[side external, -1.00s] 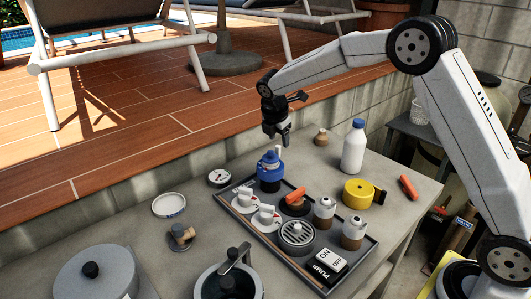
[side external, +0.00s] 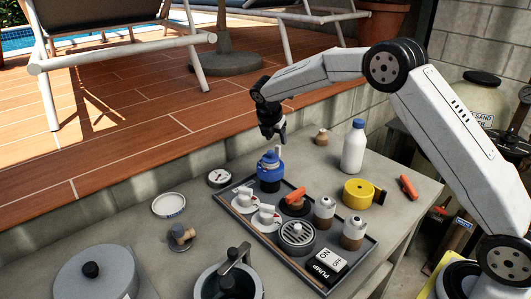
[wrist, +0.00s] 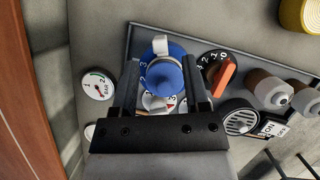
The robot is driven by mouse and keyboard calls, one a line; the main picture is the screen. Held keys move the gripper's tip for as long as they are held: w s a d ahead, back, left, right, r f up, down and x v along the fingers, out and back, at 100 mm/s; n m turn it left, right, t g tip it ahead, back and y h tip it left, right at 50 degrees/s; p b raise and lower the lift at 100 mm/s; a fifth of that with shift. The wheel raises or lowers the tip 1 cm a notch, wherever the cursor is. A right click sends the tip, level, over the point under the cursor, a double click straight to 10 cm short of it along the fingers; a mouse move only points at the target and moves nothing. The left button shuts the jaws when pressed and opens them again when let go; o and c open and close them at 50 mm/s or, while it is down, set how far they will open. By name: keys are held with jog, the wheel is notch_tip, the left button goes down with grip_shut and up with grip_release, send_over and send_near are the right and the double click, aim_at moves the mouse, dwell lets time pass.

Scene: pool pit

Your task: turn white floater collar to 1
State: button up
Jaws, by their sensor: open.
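Two white floaters, a rear one (side external: 244,201) and a front one (side external: 265,219), sit side by side at the tray's left end, each a white disc with a raised white top. In the wrist view a white floater (wrist: 153,102) shows only partly, with a red mark beside it, behind the blue floater and my jaws; its collar setting is unreadable. A blue floater (side external: 269,170) with a white tab stands at the tray's back corner; it also shows in the wrist view (wrist: 165,76), with numbers on its rim.
The dark tray (side external: 357,267) also holds an orange-handled dial (wrist: 224,75), two brown-and-white bottles (side external: 325,208), a round grille (side external: 297,234) and a pump switch (side external: 327,266). A white bottle (side external: 354,148) stands behind it, a gauge (side external: 219,177) left.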

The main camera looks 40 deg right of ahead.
aim_at(278, 146)
jog(key=shift+x, duration=2.4)
grip_shut()
